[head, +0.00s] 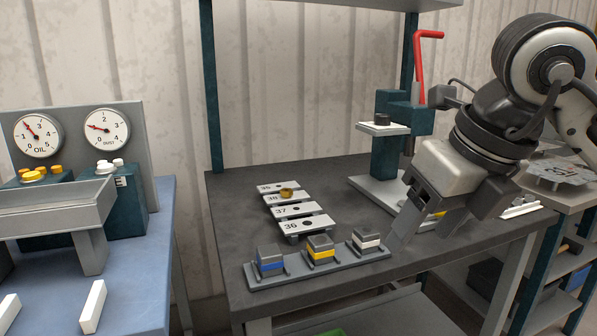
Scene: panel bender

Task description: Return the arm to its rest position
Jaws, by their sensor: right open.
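My right arm comes in from the right side of the head view. Its gripper (441,226) points down over the right part of the dark workbench (340,172). The fingers are apart, and I see nothing held between them. The gripper is in front of the base of a small press, right of the rack of blocks. A small yellow patch shows behind the fingers, mostly hidden. My left gripper is not in view.
A grey rack (262,281) holds blocks with blue, yellow and white bands. Numbered plates (296,208) lie behind it, one with a brass piece. The press (389,150) has a red lever (419,65). A blue table (140,262) with gauges stands left; shelving stands right.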

